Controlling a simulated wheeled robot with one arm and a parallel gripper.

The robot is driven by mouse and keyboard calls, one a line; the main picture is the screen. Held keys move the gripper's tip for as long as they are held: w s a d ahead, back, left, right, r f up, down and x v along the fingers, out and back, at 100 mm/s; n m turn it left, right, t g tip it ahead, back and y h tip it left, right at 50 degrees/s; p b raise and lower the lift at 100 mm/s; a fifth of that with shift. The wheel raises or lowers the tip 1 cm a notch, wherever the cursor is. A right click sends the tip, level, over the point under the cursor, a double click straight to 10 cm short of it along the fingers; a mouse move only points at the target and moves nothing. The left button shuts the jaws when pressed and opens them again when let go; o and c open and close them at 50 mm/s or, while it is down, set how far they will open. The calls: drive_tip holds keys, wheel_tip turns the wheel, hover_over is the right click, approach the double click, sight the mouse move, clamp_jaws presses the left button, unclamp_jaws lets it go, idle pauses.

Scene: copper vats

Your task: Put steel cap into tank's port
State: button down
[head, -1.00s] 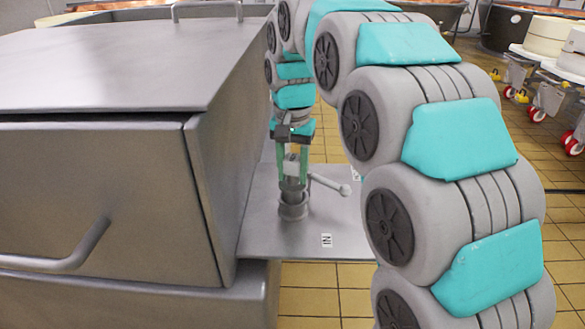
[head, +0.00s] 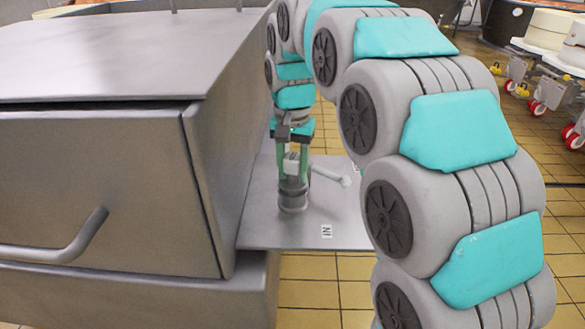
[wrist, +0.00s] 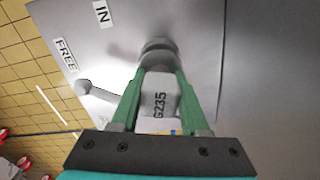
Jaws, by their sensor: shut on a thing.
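The steel cap (wrist: 160,92) is a grey piece marked "G235" in the wrist view. My gripper (wrist: 160,108) has its green fingers shut on its two sides. In the head view my gripper (head: 292,172) points down, with the cap's pale label (head: 291,162) between the fingers. The tank's port (head: 293,198) is a short round steel collar standing on the metal plate, directly below the fingertips. It also shows past the cap in the wrist view (wrist: 157,50). The cap's lower end meets the port in the picture; I cannot tell how far it is inside.
A lever with a round knob (head: 345,181) sticks out right of the port. The plate (head: 275,236) bears an "IN" label (head: 326,231), and a "FREE" label (wrist: 65,55) shows in the wrist view. The large steel tank (head: 100,190) stands close on the left.

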drive_tip(key=shift+f, duration=0.5)
idle(0.6)
drive_tip(key=shift+c, duration=1.6)
unclamp_jaws()
